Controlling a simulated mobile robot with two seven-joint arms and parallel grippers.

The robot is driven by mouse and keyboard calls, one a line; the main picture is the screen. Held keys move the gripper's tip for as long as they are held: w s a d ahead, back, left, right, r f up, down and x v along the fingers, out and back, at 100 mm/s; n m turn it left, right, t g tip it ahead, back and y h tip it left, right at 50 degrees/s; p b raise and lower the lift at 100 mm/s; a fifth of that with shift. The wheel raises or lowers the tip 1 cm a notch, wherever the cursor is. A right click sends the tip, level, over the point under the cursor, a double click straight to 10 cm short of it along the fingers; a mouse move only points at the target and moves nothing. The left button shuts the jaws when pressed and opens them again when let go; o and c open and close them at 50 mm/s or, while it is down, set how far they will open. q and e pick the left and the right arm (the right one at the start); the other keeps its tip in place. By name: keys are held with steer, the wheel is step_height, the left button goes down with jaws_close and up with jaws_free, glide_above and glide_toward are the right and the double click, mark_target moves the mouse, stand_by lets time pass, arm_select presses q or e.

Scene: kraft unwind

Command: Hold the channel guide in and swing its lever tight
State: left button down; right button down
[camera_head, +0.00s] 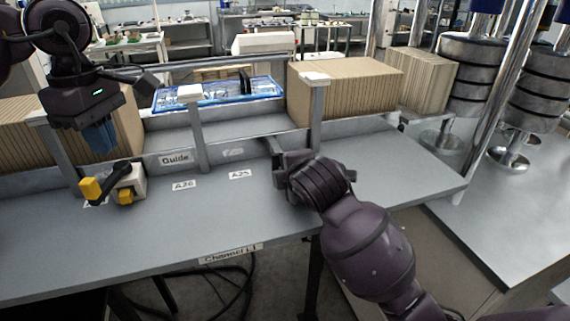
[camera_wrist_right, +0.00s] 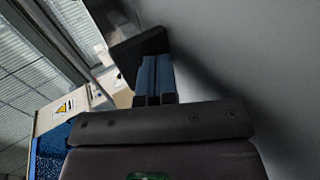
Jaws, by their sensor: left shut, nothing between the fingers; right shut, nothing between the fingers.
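The likely channel guide is a small white block (camera_head: 132,181) on the grey bench at left, below the "Guide" label. A black lever with a yellow end (camera_head: 90,189) sticks out of it to the left, and a yellow knob (camera_head: 125,197) is at its front. My left gripper (camera_head: 101,142) is shut and empty, pointing down above and behind the lever, apart from it. My right gripper (camera_wrist_right: 154,70) is shut with nothing between its blue fingers, which show in the right wrist view. A dark block (camera_wrist_right: 140,48) shows at their tips; I cannot tell whether they touch.
Grey posts (camera_head: 195,135) and a low rail divide the back of the bench. Behind them are a blue tray (camera_head: 225,101) and corrugated brown stacks (camera_head: 345,88). Labels A26 (camera_head: 184,185) and A25 (camera_head: 240,174) mark the bench top. The bench right of my right arm is clear.

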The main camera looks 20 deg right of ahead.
steer(key=shift+w, duration=1.3)
arm_select(q)
steer(key=shift+s+r, duration=0.3)
steer(key=shift+s, duration=0.35)
arm_select(e)
steer(key=shift+w+d+r, duration=0.1)
steer(key=shift+w+r, duration=0.3)
steer(key=shift+w, duration=0.15)
arm_select(q)
steer(key=shift+f, duration=0.1)
stand_by(0.6)
steer(key=shift+f, duration=1.25)
steer(key=shift+f, duration=0.1)
steer(key=shift+f, duration=1.2)
steer(key=shift+f, duration=0.1)
step_height(320, 180, down, 2)
steer(key=shift+a+f, duration=0.1)
steer(key=shift+f, duration=0.1)
